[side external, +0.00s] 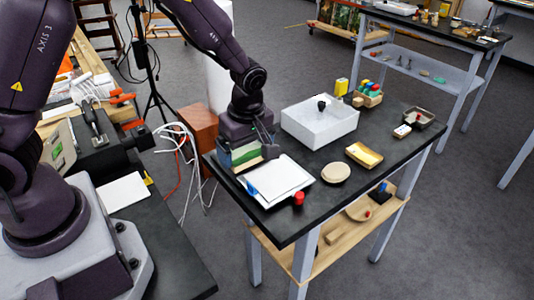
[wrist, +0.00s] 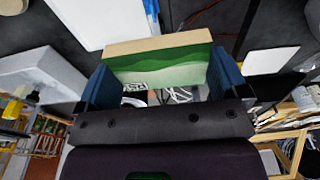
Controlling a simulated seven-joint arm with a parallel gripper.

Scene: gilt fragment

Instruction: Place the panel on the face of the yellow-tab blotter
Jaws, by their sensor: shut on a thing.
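The panel (side external: 243,154), with a green landscape face and a pale wood edge, is held in my gripper (side external: 247,150), which is shut on it. In the wrist view the panel (wrist: 165,62) spans between my two blue fingers. It hangs at the near-left end of the black table, beside the blue-tab blotter; I cannot tell if it touches the table. The yellow-tab blotter (side external: 124,192) lies bare and white on the dark bench at left, its yellow tab at its right end. My gripper is well to the right of it.
A white blotter with a blue tab (side external: 278,181) lies on the black table (side external: 395,147). A red-capped jar (side external: 299,198), round disc (side external: 335,172), gold block (side external: 364,155) and white tray (side external: 320,125) stand nearby. Cables (side external: 182,145) and a reddish block (side external: 199,125) occupy the gap toward the bench.

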